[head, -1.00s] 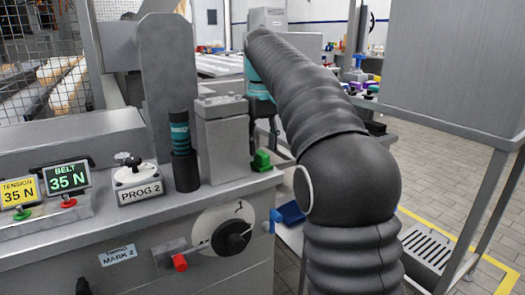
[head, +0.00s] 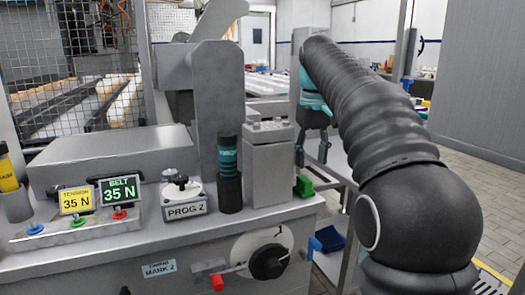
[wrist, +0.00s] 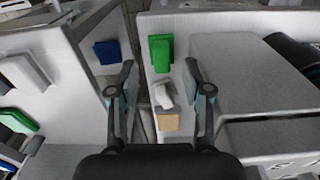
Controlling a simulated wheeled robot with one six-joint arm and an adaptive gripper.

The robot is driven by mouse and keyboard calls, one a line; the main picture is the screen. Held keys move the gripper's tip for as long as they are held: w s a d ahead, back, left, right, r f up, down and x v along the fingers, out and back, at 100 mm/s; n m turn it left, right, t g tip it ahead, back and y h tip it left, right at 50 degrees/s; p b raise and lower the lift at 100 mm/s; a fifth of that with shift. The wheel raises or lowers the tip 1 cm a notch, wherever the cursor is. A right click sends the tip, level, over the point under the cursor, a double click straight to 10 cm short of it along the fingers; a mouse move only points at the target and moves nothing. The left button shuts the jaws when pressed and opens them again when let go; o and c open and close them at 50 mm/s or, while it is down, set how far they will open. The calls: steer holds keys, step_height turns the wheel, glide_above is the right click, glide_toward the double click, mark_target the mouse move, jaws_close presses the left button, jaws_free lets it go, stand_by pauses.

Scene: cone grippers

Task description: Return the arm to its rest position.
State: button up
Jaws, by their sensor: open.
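My arm is stretched forward on the right of the head view in a dark ribbed cover. My gripper (head: 312,156) hangs pointing down at its far end, just right of a grey box on the machine. In the wrist view the two fingers (wrist: 158,72) are spread with nothing gripped between them. Below and beyond them lie a green block (wrist: 161,52), a white piece (wrist: 163,95) and a tan block (wrist: 168,122). The green block also shows in the head view (head: 303,187), at the machine's right edge.
The grey machine top (head: 110,248) fills the left, with the grey box (head: 269,160), a dark cylinder (head: 229,180) and a PROG 2 knob (head: 182,195) near the arm. A blue block (head: 330,238) lies lower right of the machine. Floor shows at far right.

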steer(key=s+f+m+t, duration=0.1)
steer(key=s+f, duration=0.2)
steer(key=s, duration=0.5)
steer(key=s+f+m+t, duration=0.1)
steer(key=s+f+t, duration=0.15)
steer(key=s, duration=0.55)
steer(key=s+f+m+t, duration=0.1)
steer(key=s+f, duration=1.1)
steer(key=f, duration=0.2)
steer(key=shift+s+a+f+t, duration=0.15)
steer(key=shift+s+t, duration=0.05)
steer(key=shift+t, duration=0.15)
